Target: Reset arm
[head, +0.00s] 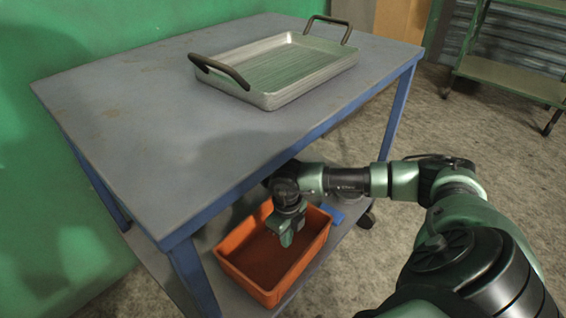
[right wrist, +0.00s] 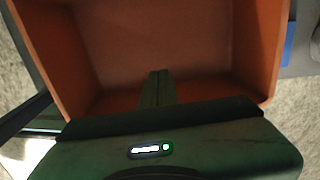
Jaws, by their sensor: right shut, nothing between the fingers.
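My right gripper (head: 287,238) reaches in under the tabletop, over the orange bin on the lower shelf. Its fingers are together and empty, pointing down toward the bin. In the right wrist view the closed fingertips (right wrist: 157,78) show in front of the orange bin (right wrist: 160,30), whose inside looks empty. In the head view the orange bin (head: 233,267) sits on the shelf below the table. I cannot tell whether the fingertips are below the bin's rim. My left gripper is not in view.
The blue-framed table (head: 130,125) has its grey top close above my right wrist. A metal tray (head: 290,68) with two dark handles stands on it. A blue object (head: 335,214) lies beside the bin. A green wall is at left, and open floor (head: 400,130) at right.

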